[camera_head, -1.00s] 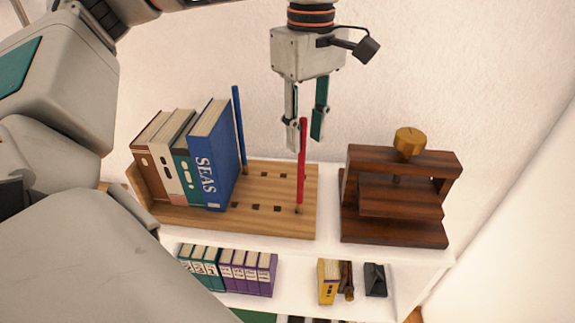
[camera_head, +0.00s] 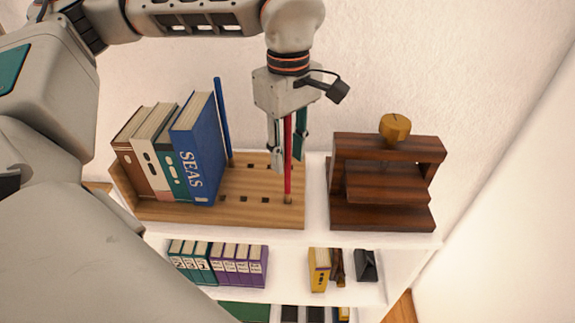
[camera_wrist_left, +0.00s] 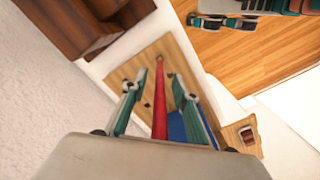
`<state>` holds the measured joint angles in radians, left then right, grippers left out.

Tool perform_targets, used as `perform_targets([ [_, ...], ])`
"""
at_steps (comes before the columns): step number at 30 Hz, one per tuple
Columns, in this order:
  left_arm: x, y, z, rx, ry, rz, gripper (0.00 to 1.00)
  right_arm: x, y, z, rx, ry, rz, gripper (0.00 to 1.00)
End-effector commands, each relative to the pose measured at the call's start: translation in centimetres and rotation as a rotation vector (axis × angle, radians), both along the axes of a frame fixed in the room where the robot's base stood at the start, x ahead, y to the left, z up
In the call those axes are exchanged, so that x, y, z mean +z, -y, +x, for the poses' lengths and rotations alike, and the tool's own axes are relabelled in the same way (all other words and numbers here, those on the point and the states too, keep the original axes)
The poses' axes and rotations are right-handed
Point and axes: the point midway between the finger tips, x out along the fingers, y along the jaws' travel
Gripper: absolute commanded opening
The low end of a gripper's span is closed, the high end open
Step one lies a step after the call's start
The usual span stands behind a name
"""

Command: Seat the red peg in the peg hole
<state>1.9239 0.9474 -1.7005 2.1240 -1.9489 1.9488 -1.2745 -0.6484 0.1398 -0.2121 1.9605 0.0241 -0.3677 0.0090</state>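The red peg (camera_head: 287,180) stands upright at the front right of the wooden rack board (camera_head: 240,213), its lower end at a hole there. How deep it sits I cannot tell. My left gripper (camera_head: 288,163) is above the board, pointing down, with the peg's upper part between its fingers. In the left wrist view the red peg (camera_wrist_left: 160,105) runs between the two parted fingers (camera_wrist_left: 154,84), with gaps on both sides. A blue peg (camera_head: 224,130) stands at the board's back, behind the books. My right gripper is not in view.
Several books, the nearest a blue one (camera_head: 197,150), stand on the rack's left. A dark wooden press (camera_head: 385,185) with a gold knob stands close to the right. Small empty holes lie in the board's middle. Lower shelves hold purple books (camera_head: 240,266).

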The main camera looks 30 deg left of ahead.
Motion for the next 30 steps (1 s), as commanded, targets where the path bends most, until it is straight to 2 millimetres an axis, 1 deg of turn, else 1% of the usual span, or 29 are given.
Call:
perform_targets([
  [3, 0.0, 0.0, 0.0, 0.000, 0.000, 0.000, 0.29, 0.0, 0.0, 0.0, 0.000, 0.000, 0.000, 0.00],
  [4, 0.0, 0.0, 0.0, 0.000, 0.000, 0.000, 0.26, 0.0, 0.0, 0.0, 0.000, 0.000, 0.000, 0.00],
  [7, 0.0, 0.0, 0.0, 0.000, 0.000, 0.000, 0.00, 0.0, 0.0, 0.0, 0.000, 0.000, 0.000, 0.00],
  [17, 0.0, 0.0, 0.0, 0.000, 0.000, 0.000, 0.00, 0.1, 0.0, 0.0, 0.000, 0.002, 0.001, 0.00],
  [22, 0.5, 0.0, 0.0, 0.001, 0.000, 0.001, 0.00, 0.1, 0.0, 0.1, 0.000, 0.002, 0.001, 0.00],
  [26, 1.7, 0.0, 0.1, 0.000, 0.002, 0.001, 0.00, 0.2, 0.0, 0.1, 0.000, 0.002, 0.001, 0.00],
  [29, 3.2, 0.0, 0.0, 0.000, 0.002, 0.000, 0.00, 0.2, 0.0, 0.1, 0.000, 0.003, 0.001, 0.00],
  [30, 4.1, 0.0, 0.1, 0.000, 0.004, 0.000, 0.00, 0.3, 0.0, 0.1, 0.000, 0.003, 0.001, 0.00],
])
